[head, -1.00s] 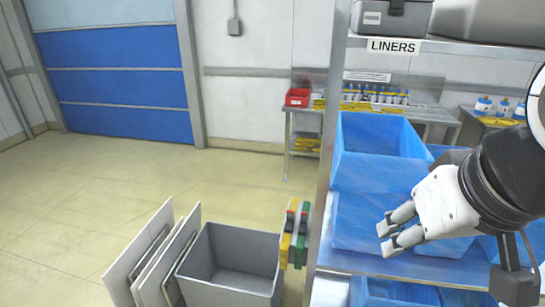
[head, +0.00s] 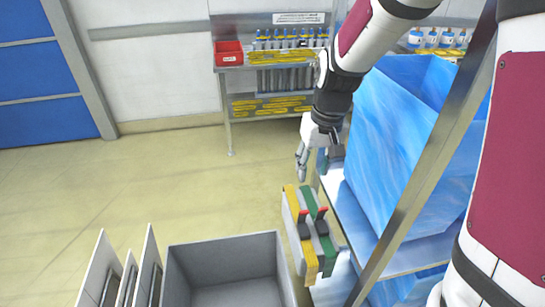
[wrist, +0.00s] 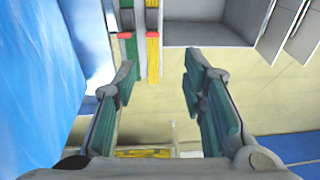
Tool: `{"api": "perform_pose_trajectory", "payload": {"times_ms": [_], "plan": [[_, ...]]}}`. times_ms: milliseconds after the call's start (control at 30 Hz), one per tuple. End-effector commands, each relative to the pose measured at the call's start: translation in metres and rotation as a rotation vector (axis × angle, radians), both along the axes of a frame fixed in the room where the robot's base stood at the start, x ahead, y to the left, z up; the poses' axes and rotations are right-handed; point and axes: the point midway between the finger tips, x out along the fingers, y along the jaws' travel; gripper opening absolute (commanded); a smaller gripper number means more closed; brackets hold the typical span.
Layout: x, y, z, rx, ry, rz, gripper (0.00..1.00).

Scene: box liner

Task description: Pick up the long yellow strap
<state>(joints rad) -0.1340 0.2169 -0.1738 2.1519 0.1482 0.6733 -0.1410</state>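A long yellow strap (head: 311,262) hangs at the shelf's edge beside a green strap (head: 328,248). Each has a small red piece partway along and a grey band behind it. In the wrist view the yellow strap (wrist: 153,58) runs up from between my fingers, with the green strap (wrist: 131,50) to its left. My gripper (head: 303,163) points down, beyond and above the straps in the head view. In the wrist view my gripper (wrist: 160,80) has its fingers wide apart with nothing held between them.
A grey bin (head: 225,250) stands left of the straps, with several upright panels (head: 120,275) beside it. The metal shelf post (head: 425,165) and blue liners (head: 395,140) are close on the right. A bench with a red tray (head: 229,53) stands behind. Open floor lies left.

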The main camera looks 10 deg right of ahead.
Motion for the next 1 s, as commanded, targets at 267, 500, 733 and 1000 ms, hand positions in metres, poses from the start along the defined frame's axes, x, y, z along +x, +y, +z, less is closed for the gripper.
{"api": "perform_pose_trajectory", "payload": {"times_ms": [267,500,733,1000], "plan": [[0.044,-0.006,-0.109,-0.042,0.094,0.003,0.38],[0.05,-0.008,-0.141,-0.052,0.112,0.004,0.38],[0.049,-0.008,-0.183,-0.052,0.114,0.003,0.38],[0.049,-0.008,-0.213,-0.052,0.11,0.004,0.38]]}}
